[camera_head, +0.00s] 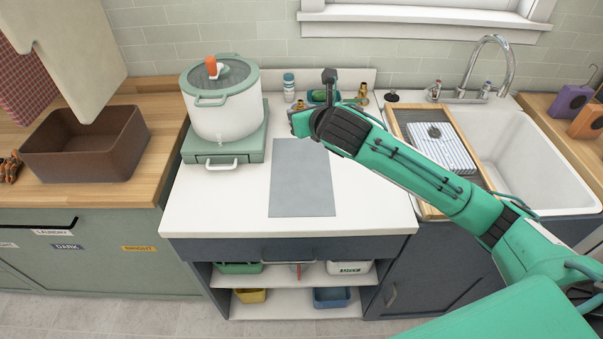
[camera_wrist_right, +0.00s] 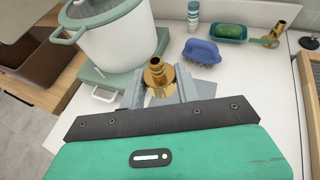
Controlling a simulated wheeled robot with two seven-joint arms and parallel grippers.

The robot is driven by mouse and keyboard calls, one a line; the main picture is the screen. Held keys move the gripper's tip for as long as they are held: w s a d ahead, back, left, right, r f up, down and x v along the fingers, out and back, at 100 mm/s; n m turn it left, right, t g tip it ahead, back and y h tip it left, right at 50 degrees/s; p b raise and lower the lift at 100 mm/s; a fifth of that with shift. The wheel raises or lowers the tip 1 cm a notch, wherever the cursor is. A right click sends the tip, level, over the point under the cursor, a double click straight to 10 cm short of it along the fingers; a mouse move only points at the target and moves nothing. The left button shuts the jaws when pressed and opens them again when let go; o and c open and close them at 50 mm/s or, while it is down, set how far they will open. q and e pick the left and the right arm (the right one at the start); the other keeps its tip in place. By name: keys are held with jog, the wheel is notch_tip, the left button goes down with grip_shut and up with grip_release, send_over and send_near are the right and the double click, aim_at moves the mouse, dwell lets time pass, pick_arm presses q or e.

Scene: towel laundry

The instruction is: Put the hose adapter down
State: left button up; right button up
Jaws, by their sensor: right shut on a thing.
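The brass hose adapter (camera_wrist_right: 157,76) stands upright between the grey fingers of my right gripper (camera_wrist_right: 160,92) in the right wrist view. The gripper is shut on its lower part; the ribbed upper end sticks out. In the head view my right gripper (camera_head: 301,123) is over the white counter (camera_head: 225,205), near the far edge of a grey mat (camera_head: 302,185). The arm partly hides it there. I cannot tell the adapter's height above the counter. My left gripper is not in view.
A white pot (camera_head: 227,108) on a green stand is left of the gripper. A blue brush (camera_wrist_right: 201,51), a sponge tray (camera_wrist_right: 214,39), a bottle (camera_head: 289,88) and another brass fitting (camera_head: 362,92) are behind. The sink (camera_head: 530,150) is right. The grey mat is clear.

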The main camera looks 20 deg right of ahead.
aim_at(304, 177)
notch_tip(304, 177, down, 19)
jog(key=shift+p, duration=0.65)
jog(key=shift+f, duration=0.1)
jog(key=o, duration=1)
jog(key=shift+c, duration=0.2)
jog(key=shift+s+d+r, duration=0.1)
jog(key=shift+s+r, duration=0.1)
jog(key=shift+s, duration=0.15)
jog(key=b+v, duration=0.1)
jog(key=v, duration=1)
jog(key=shift+s+r, duration=0.1)
jog(key=shift+s, duration=0.05)
